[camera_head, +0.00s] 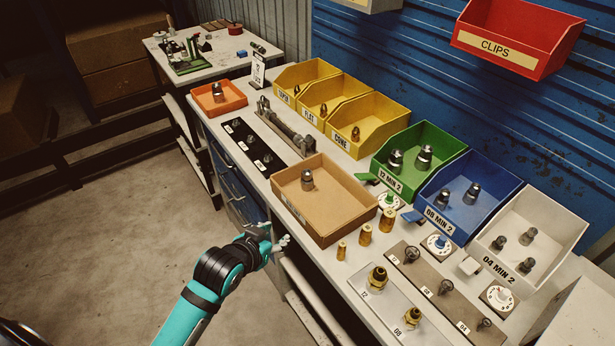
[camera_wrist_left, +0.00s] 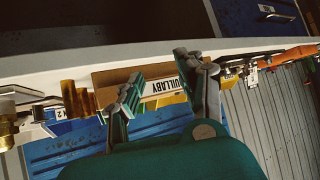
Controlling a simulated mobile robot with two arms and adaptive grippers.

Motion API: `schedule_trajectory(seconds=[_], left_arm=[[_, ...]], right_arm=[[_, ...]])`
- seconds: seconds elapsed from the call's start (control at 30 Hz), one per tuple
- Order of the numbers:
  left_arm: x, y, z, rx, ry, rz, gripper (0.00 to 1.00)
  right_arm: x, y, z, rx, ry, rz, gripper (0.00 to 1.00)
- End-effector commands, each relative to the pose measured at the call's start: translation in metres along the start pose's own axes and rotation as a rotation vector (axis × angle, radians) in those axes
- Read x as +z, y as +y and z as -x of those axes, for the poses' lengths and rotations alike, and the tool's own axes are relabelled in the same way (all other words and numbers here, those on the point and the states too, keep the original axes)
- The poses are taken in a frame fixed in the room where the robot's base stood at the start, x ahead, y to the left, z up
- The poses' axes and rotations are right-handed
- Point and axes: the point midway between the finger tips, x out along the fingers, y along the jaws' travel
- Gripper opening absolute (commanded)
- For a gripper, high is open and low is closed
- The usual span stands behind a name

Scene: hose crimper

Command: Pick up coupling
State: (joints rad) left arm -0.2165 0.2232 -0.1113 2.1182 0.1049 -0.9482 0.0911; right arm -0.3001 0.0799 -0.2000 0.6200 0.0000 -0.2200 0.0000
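Metal couplings stand in several bins in the head view: one in the tan tray (camera_head: 330,228), whose coupling (camera_head: 307,180) is upright, and one coupling (camera_head: 218,92) in the orange tray (camera_head: 236,107). Others are a green bin coupling (camera_head: 424,157), a blue bin coupling (camera_head: 471,193) and a white bin coupling (camera_head: 527,236). I cannot tell which is meant. My right gripper is out of view.
The bench also holds yellow bins (camera_head: 362,110), brass fittings (camera_head: 364,235), a grey plate with brass-coloured fittings (camera_head: 388,310), a brown plate with small fittings (camera_head: 436,290) and a black strip (camera_head: 262,142). A red CLIPS bin (camera_head: 515,28) hangs above.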

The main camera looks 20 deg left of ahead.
Motion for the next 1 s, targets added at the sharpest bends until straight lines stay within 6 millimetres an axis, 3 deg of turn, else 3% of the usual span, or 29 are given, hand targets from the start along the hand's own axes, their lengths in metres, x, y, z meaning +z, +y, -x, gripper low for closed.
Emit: schedule_trajectory(seconds=[0.03, 0.1, 0.2, 0.37, 0.8, 1.0], left_arm=[[-0.031, -0.005, -0.001, 0.001, 0.077, 0.002, 0.38], [-0.063, -0.01, -0.001, 0.005, 0.164, 0.007, 0.38], [-0.089, -0.014, -0.001, 0.011, 0.237, 0.013, 0.38], [-0.102, -0.015, -0.018, 0.013, 0.257, 0.017, 0.38], [-0.123, -0.014, -0.105, 0.012, 0.254, 0.016, 0.38], [-0.126, -0.013, -0.12, 0.013, 0.254, 0.016, 0.38]], right_arm=[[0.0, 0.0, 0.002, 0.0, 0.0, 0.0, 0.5], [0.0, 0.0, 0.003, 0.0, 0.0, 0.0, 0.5], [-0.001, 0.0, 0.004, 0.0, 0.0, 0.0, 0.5], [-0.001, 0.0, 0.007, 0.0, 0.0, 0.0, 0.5], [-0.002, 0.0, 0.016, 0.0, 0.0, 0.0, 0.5], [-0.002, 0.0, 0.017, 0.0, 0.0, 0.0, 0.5]])
